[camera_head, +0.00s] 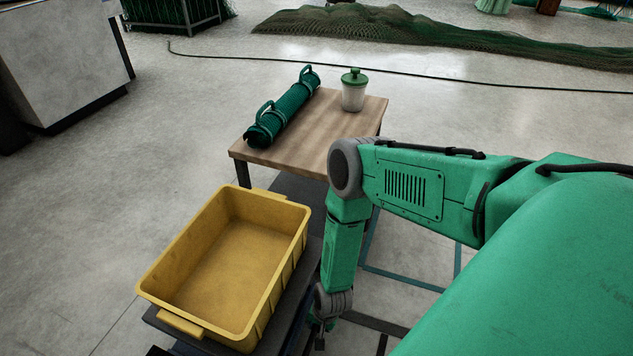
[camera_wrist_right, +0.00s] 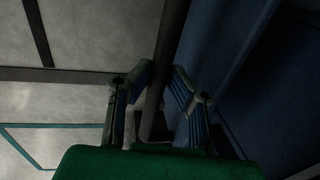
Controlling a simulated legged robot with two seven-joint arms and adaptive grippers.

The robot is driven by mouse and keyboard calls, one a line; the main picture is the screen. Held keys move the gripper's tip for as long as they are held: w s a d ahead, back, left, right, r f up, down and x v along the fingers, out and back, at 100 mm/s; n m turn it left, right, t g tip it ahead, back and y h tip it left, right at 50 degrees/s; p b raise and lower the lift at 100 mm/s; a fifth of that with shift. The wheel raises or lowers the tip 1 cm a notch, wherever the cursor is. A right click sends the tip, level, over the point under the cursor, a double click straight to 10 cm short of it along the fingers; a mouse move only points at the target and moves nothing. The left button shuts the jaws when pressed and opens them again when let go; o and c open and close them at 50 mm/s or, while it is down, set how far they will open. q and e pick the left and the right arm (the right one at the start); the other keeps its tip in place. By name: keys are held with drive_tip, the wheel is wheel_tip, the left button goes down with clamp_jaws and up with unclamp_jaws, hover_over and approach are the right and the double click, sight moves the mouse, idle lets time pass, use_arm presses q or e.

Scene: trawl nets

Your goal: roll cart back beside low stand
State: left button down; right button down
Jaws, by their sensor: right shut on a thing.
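The cart (camera_head: 165,323) has a dark top that carries an empty yellow bin (camera_head: 273,296), at the lower middle of the head view. The low stand (camera_head: 345,112) has a wooden top on dark legs and is just beyond the cart; I cannot tell whether they touch. My right gripper (camera_head: 322,335) reaches down at the cart's right side, partly hidden at the bottom edge. The right wrist view shows my right gripper (camera_wrist_right: 157,90) closed around a dark bar (camera_wrist_right: 166,50) beside a dark blue panel (camera_wrist_right: 225,50). My left gripper is out of view.
A strapped dark green roll (camera_head: 285,108) and a green-lidded jar (camera_head: 353,92) are on the stand. Teal lines (camera_head: 405,282) mark the floor at right. A black cable (camera_head: 400,75) crosses the floor behind, before a green net (camera_head: 400,30).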

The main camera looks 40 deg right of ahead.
drive_tip(key=shift+w+r, duration=0.2)
drive_tip(key=shift+w, duration=0.3)
drive_tip(key=c, duration=1.5)
unclamp_jaws()
drive_tip(key=shift+s+a, duration=0.1)
drive_tip(key=shift+a, duration=0.05)
drive_tip(key=shift+s, duration=0.1)
drive_tip(key=shift+s+r, duration=0.1)
drive_tip(key=r, duration=0.3)
drive_tip(key=s+r, duration=0.1)
drive_tip(key=r, duration=0.3)
drive_tip(key=d+r, duration=0.1)
drive_tip(key=r, duration=0.3)
drive_tip(key=shift+s+d+r, duration=0.1)
drive_tip(key=shift+s+r, duration=0.1)
drive_tip(key=shift+s, duration=0.2)
